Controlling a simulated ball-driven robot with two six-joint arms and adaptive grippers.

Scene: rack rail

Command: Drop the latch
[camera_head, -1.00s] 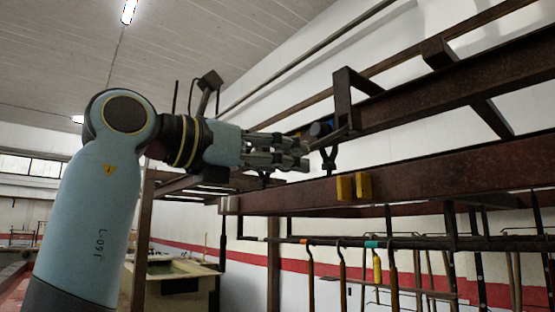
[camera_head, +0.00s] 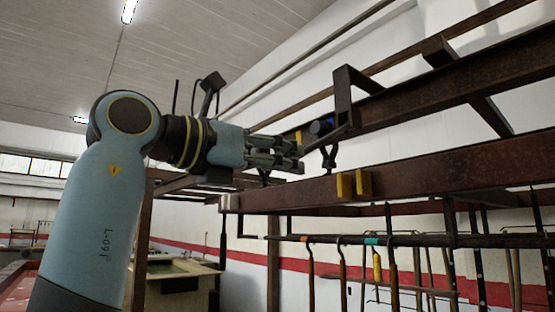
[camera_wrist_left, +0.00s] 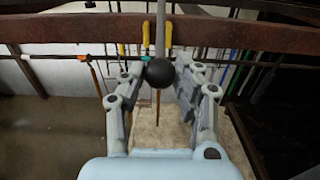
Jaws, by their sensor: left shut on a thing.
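The latch shows in the head view as a dark slanting bar (camera_head: 336,137) at the upright bracket (camera_head: 343,98), above the brown rail (camera_head: 440,175). My left gripper (camera_head: 300,158) is at the bar's left, lower end, with its fingers pointing right. In the left wrist view a black ball knob (camera_wrist_left: 159,73) on a thin grey rod (camera_wrist_left: 160,32) sits between the fingers of my left gripper (camera_wrist_left: 160,78), which is shut on it. The fingers hide the knob in the head view. My right gripper is in neither view.
Two yellow blocks (camera_head: 354,185) sit on the rail's front face. A black forked catch (camera_head: 328,158) stands on the rail, close right of the fingers. A bar (camera_head: 430,241) with hanging tools runs below. Open air lies above the arm.

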